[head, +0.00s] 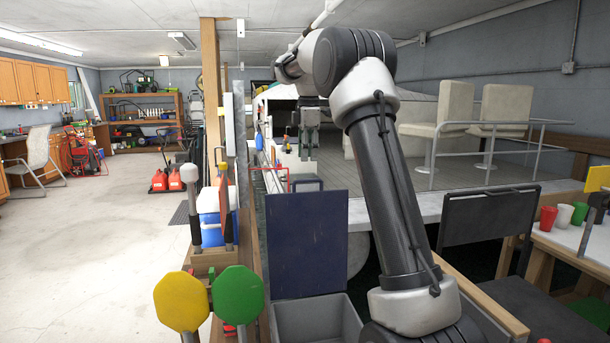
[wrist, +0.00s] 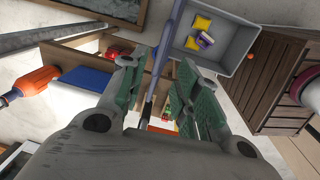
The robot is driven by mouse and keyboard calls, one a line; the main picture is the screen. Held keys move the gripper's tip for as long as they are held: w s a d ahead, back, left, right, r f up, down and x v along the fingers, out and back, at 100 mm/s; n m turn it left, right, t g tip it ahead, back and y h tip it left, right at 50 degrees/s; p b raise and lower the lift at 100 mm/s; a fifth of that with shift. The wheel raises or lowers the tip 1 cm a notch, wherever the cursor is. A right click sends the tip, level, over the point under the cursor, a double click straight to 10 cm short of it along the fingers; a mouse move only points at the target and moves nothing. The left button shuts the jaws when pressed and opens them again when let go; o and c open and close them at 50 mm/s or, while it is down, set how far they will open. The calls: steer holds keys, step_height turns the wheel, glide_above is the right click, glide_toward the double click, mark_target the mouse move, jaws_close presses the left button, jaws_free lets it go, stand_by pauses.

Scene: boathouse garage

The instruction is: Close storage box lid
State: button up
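The storage box is a grey open bin (head: 318,318) at the bottom middle of the head view. Its dark blue lid (head: 306,243) stands upright at the bin's far side, so the box is open. In the wrist view the grey bin (wrist: 239,63) shows at the top, with yellow items and a purple item inside. The lid (wrist: 165,48) appears there nearly edge-on, as a thin blue strip in line with the gap between my fingers. My gripper (head: 309,152) points down above and beyond the lid in the head view. Its green-padded fingers (wrist: 160,85) are apart, with nothing visibly gripped.
Yellow (head: 181,301) and green (head: 238,294) octagonal paddles stand left of the bin. A blue-and-white cooler (head: 212,215) sits behind them. A black folding chair (head: 490,218) and a table with cups (head: 564,216) are at the right. Open floor (head: 110,240) lies left.

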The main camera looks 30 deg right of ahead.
steer(key=f, duration=0.7)
steer(key=shift+w+d+f, duration=0.15)
steer(key=shift+w+f, duration=0.15)
steer(key=shift+f, duration=0.05)
jaws_close()
